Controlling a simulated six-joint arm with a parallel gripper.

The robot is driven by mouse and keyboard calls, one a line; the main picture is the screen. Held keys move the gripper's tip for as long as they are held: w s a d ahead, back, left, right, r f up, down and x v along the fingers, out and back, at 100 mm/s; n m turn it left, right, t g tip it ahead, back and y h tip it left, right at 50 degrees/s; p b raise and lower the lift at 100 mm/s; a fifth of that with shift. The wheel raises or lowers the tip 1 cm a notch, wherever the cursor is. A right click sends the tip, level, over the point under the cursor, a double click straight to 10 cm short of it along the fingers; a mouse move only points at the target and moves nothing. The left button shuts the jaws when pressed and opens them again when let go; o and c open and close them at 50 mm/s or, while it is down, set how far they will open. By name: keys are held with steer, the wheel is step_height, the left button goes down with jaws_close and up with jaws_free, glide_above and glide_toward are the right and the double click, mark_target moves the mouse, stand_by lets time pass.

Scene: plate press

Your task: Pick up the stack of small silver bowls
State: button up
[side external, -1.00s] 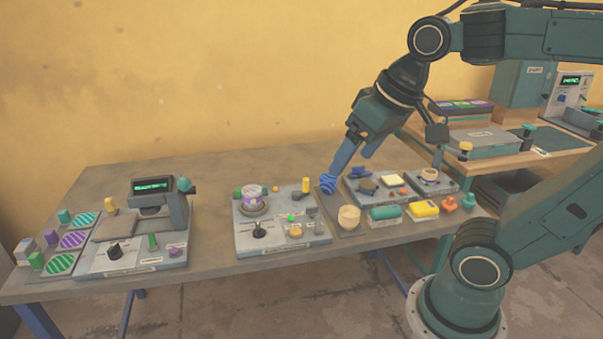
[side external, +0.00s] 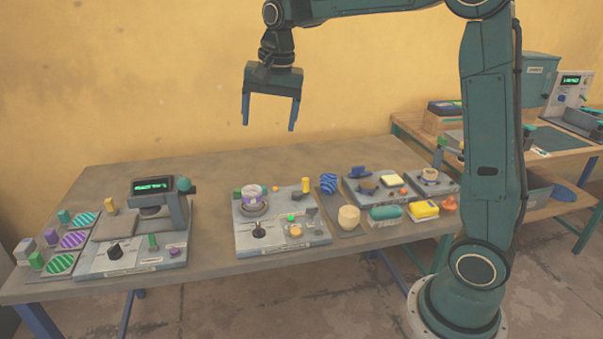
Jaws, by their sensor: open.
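My gripper (side external: 268,127) is open and empty, with its two blue fingers pointing down. It hangs high over the back of the long grey table, in front of the yellow wall. I cannot pick out a stack of small silver bowls with certainty. A small grey item (side external: 312,212) sits at the right of the middle grey panel (side external: 275,245), too small to tell. A blue striped object (side external: 328,183) stands to the right of that panel, well below and apart from my gripper.
A beige cup (side external: 349,217), a teal roll (side external: 385,213) and a yellow block (side external: 424,209) line the table's front right. A press unit (side external: 158,206) stands on the left. The table's back left (side external: 230,170) is bare.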

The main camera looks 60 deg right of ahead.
steer(key=w+d+f+m+g, duration=0.1)
steer(key=w+d+f+m, duration=0.3)
steer(key=w+f, duration=0.3)
steer(key=m+g, duration=0.1)
steer(key=m, duration=0.3)
glide_above(252, 190)
step_height(252, 190, down, 8)
steer(key=shift+f, duration=0.2)
steer(key=shift+a+f, duration=0.1)
steer(key=shift+f, duration=0.05)
steer(key=shift+f, duration=4.15)
steer(key=shift+w+f, duration=0.1)
steer(key=shift+f, duration=2.5)
